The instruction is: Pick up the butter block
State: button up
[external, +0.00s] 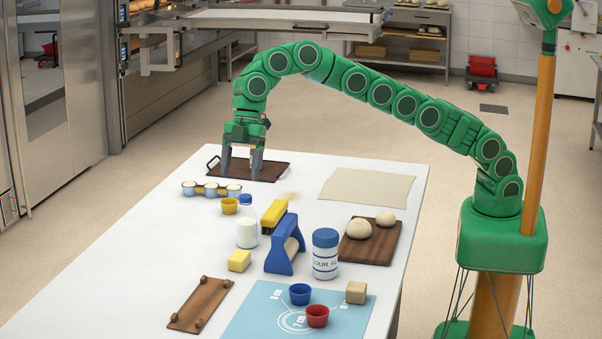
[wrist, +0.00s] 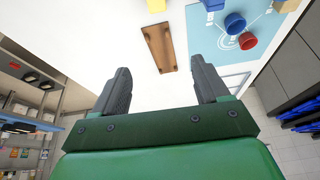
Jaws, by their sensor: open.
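The butter block (external: 239,260), a small yellow block, lies on the white table left of the blue stand in the external view. A yellow piece (wrist: 155,5), apparently the same block, is cut off by the top edge of the wrist view. My gripper (external: 242,172) is at the far end of the table, low over a dark tray, well beyond the butter block. Its fingers point down. In the wrist view my gripper (wrist: 160,84) is open, with nothing visible between its two dark fingers.
A milk bottle (external: 247,229), yellow cup (external: 229,206) and blue stand (external: 284,257) stand near the butter. A brown board (external: 201,305) lies in front. The dark tray (external: 268,172), egg holder (external: 211,189) and flour can (external: 325,262) are also on the table. Its left side is clear.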

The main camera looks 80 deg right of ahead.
send_near(239, 254)
jog(key=x, duration=0.3)
jog(key=shift+d, duration=0.25)
jog(key=shift+a+x, duration=0.15)
jog(key=shift+x, duration=1.7)
jog(key=shift+a+x, duration=0.1)
jog(key=shift+x, duration=1.75)
jog(key=shift+r, duration=0.1)
jog(key=c, duration=1.1)
jog(key=shift+r, duration=0.1)
